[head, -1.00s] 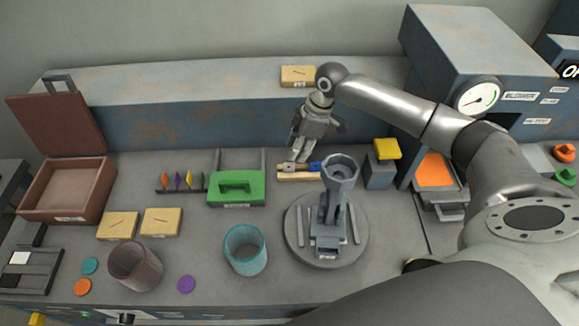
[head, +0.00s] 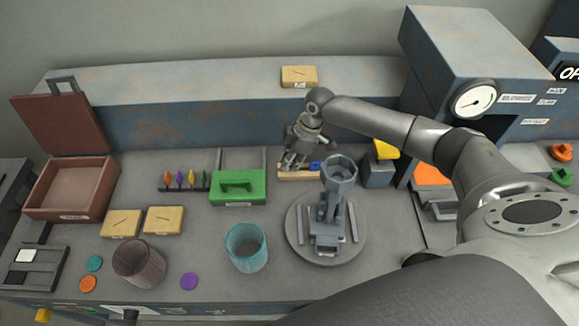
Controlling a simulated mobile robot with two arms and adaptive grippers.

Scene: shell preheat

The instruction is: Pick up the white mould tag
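My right gripper (head: 291,163) is far to the right of the tag, low over a wooden rack (head: 297,178) with a blue piece (head: 315,166). Its fingers point down, and I cannot tell how wide they are apart or whether they touch anything. My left gripper is not in view.
A brown open box (head: 72,190), a dark pink cup (head: 138,264), a teal cup (head: 246,248), wooden blocks (head: 164,220) and a green holder (head: 238,187) stand along the bench. A round turntable with a funnel (head: 340,172) stands in front of my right gripper.

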